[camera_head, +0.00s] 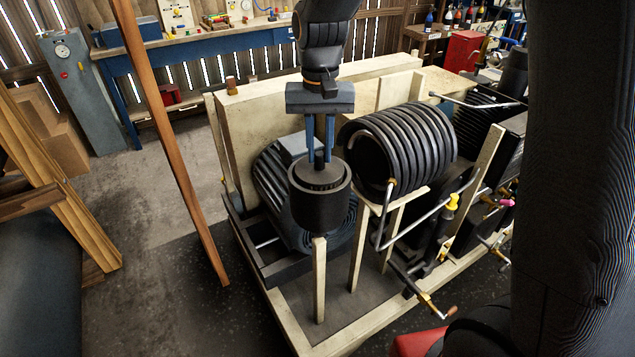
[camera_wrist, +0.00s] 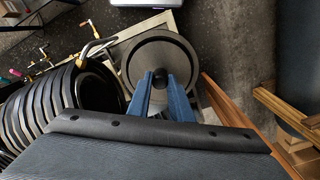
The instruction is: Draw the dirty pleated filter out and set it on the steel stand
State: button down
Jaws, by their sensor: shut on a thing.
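My gripper (camera_head: 320,152) points straight down in the head view, its two blue fingers closed on the small dark knob (camera_wrist: 160,76) at the middle of the dirty filter. The filter's round, dark grey top (camera_head: 319,176) shows just inside the rim of an upright black cylindrical housing (camera_head: 319,211). The wrist view also shows this round top (camera_wrist: 161,52) within a darker ring. I cannot make out the steel stand for certain in either view.
A pale wooden panel (camera_head: 270,105) rises behind. A brown post (camera_head: 172,145) slants at the left. Open floor (camera_head: 110,210) lies left of the frame.

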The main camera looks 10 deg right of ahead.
notch_tip(320, 180, up, 12)
jog(key=p, duration=0.9)
dwell(0.6)
dwell(0.3)
